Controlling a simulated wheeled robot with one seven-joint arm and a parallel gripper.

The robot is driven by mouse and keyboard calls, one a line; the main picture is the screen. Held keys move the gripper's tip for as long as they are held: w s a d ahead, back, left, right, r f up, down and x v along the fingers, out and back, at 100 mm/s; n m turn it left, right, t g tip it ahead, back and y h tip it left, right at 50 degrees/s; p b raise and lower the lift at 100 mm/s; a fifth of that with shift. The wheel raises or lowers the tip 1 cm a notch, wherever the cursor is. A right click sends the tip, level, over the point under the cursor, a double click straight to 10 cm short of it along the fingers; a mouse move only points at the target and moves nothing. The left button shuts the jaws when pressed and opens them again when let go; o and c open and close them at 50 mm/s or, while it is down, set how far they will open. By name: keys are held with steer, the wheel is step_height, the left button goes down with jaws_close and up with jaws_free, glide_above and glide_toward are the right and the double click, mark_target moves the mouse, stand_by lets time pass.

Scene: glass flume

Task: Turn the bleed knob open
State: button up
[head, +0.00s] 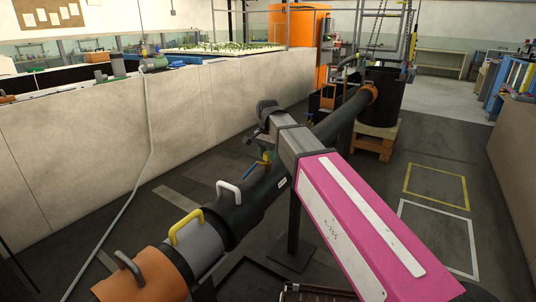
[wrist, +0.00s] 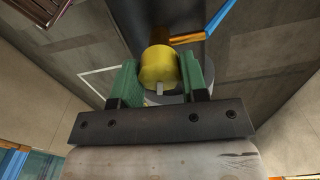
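The bleed knob, a yellow cylinder (wrist: 158,66) with a small grey mark on its near edge, is in the upper middle of the wrist view. My gripper (wrist: 160,80) has green finger pads on both sides of it. Both pads lie against the knob's sides with no clear gap, so the gripper looks shut on it.
A dark pipe (head: 238,215) with white and yellow handles runs below my arm. A brass fitting with a blue lever (head: 251,170) stands on it. A pale wall (head: 90,140) is on the left. A black tank (head: 382,95) stands behind. Floor at right is open.

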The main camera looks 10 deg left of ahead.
mark_target(268, 152)
steer(key=shift+n, duration=1.5)
steer(key=o, duration=0.9)
step_height(268, 152, up, 11)
steer(key=shift+f, duration=0.1)
